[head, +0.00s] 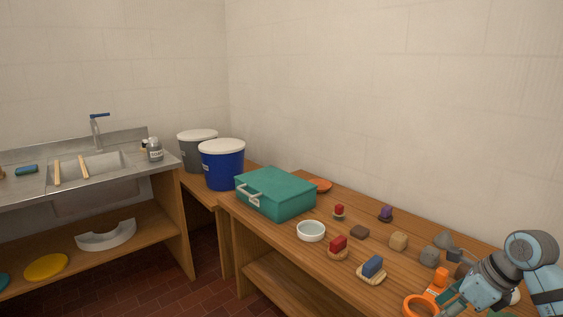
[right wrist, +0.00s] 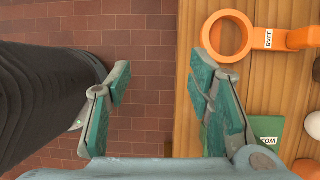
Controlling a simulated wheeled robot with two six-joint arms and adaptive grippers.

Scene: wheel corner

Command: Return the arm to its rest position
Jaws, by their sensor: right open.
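My right arm (head: 492,285) reaches in from the right edge in the head view, low over the near right end of the wooden table. In the right wrist view my right gripper (right wrist: 160,85) is open and empty, its teal-padded fingers wide apart. One finger is over the brick floor, the other over the table's edge. An orange ring-shaped tool (right wrist: 290,38) with a white label lies on the table just beyond the right finger. It also shows in the head view (head: 407,304), beside my gripper. My left gripper is in neither view.
The wooden table (head: 315,253) holds a teal case (head: 276,190), a white bowl (head: 311,237), red and blue blocks on small bases, and several stones. A blue bucket (head: 222,168) stands behind. A green card (right wrist: 262,131) lies near my right finger. Floor beside the table is open.

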